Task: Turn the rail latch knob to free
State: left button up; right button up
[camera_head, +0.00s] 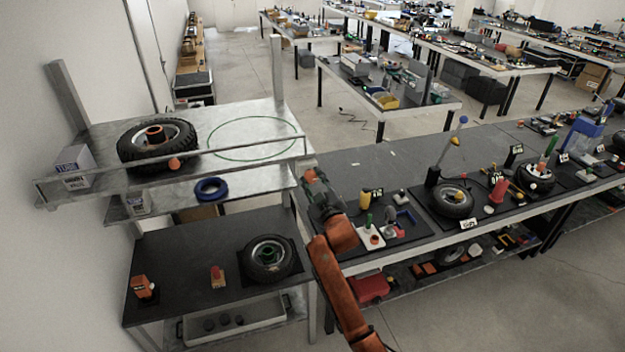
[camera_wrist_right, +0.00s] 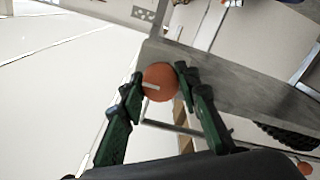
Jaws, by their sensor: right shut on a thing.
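The round orange latch knob (camera_wrist_right: 160,84) shows in the right wrist view with a pale line across its face. It sits by the end of a grey metal rail (camera_wrist_right: 225,82). My right gripper (camera_wrist_right: 160,77) is shut on the knob, with one green finger on each side. My left gripper is not in view.
A tyre (camera_head: 158,143) lies on the upper shelf behind the rail, beside a green ring (camera_head: 252,156). A blue ring (camera_head: 211,188) lies on the shelf below. A long black-topped table (camera_head: 400,160) with several parts stands close to my right arm.

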jog(key=shift+f, duration=0.1)
jog(key=o, duration=1.1)
jog(key=shift+o, duration=0.2)
jog(key=v, duration=1.2)
